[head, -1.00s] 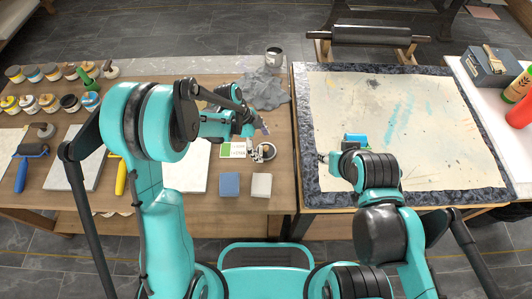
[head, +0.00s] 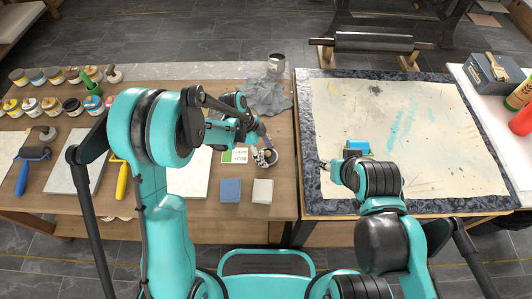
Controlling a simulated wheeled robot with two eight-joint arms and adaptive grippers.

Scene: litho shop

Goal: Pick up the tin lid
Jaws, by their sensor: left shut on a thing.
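The tin lid (head: 273,157) is a small round thing with a pale rim on the wooden table, right of the green and white card. My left gripper (head: 264,157) comes down over its left side and is shut on it. The fingers hide much of the lid, and I cannot tell whether it is clear of the table. My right gripper (head: 325,163) is over the left part of the pale printing sheet, beside a blue thing (head: 357,147). The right arm partly hides it, and its finger opening is too small to tell.
A blue block (head: 230,190) and a whitish block (head: 263,191) lie just in front of the lid. A grey crumpled cloth (head: 266,96) and an open tin (head: 276,63) stand behind. Several ink jars, a blue roller (head: 24,172) and a yellow roller (head: 121,178) are at left.

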